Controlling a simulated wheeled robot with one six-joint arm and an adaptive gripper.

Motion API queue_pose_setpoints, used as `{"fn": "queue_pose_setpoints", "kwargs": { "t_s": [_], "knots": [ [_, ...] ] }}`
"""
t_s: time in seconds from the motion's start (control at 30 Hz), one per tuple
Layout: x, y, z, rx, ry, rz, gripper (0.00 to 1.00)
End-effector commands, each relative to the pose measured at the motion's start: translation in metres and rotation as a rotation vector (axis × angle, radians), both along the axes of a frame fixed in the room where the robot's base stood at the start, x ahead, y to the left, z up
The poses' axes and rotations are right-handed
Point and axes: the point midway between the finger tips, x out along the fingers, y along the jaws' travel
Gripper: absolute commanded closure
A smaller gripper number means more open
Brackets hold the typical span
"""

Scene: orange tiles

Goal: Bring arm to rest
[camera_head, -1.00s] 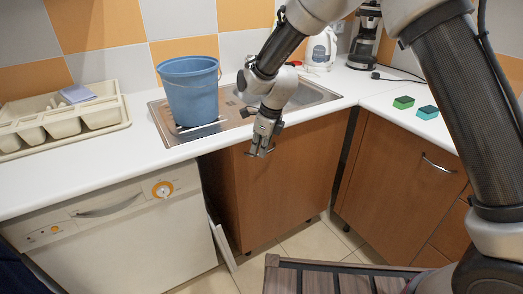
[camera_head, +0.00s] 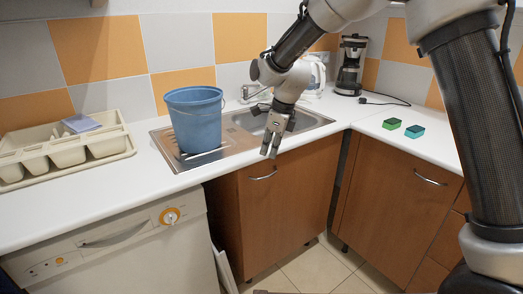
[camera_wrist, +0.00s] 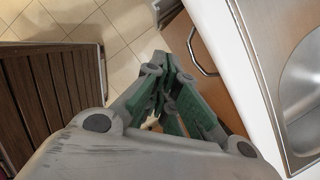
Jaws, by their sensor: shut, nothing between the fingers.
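My gripper (camera_head: 269,154) hangs in front of the counter's front edge in the head view, beside the sink and just above the handle of the cabinet door. Its fingers point down. In the wrist view my gripper (camera_wrist: 158,112) shows its green-padded fingers close together, with nothing held between them. The orange-brown cabinet door (camera_wrist: 217,72) and the tiled floor lie below it.
A blue bucket (camera_head: 194,118) stands on the sink's drainboard (camera_head: 163,142). A cream cutlery tray (camera_head: 125,148) is on the left. A green sponge (camera_head: 391,124) and a teal sponge (camera_head: 414,131) lie on the right counter. A coffee maker (camera_head: 350,62) and a white kettle (camera_head: 316,76) stand behind.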

Motion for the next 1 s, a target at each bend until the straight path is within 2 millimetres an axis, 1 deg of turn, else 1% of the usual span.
{"fn": "queue_pose_setpoints", "kwargs": {
  "t_s": [0.07,0.17,0.23,0.27,0.3,0.33,0.37,0.4,0.47,0.5,0.57,0.6,0.67,0.7,0.77,0.8,0.9,1.0],
  "knots": [
    [-0.001,-0.002,0.001,-0.009,-0.020,0.104,1.00],
    [-0.008,-0.008,-0.004,-0.044,-0.053,0.363,1.00],
    [-0.025,-0.022,-0.017,-0.082,-0.053,0.603,1.00],
    [-0.034,-0.030,-0.020,-0.095,-0.052,0.716,1.00],
    [-0.046,-0.041,-0.018,-0.108,-0.061,0.866,1.00],
    [-0.054,-0.052,-0.013,-0.115,-0.070,0.972,1.00],
    [-0.062,-0.065,-0.007,-0.120,-0.080,1.077,1.00],
    [-0.073,-0.084,0.003,-0.128,-0.097,1.210,1.00],
    [-0.091,-0.117,0.021,-0.136,-0.127,1.403,1.00],
    [-0.104,-0.142,0.034,-0.143,-0.150,1.525,1.00],
    [-0.125,-0.177,0.052,-0.157,-0.184,1.679,1.00],
    [-0.138,-0.198,0.062,-0.168,-0.206,1.761,1.00],
    [-0.160,-0.229,0.076,-0.189,-0.236,1.862,1.00],
    [-0.174,-0.248,0.084,-0.209,-0.255,1.912,1.00],
    [-0.197,-0.274,0.094,-0.240,-0.280,1.966,1.00],
    [-0.212,-0.291,0.100,-0.266,-0.294,1.985,1.00],
    [-0.246,-0.324,0.110,-0.341,-0.330,1.963,1.00],
    [-0.271,-0.347,0.119,-0.418,-0.364,1.882,1.00]
  ]
}}
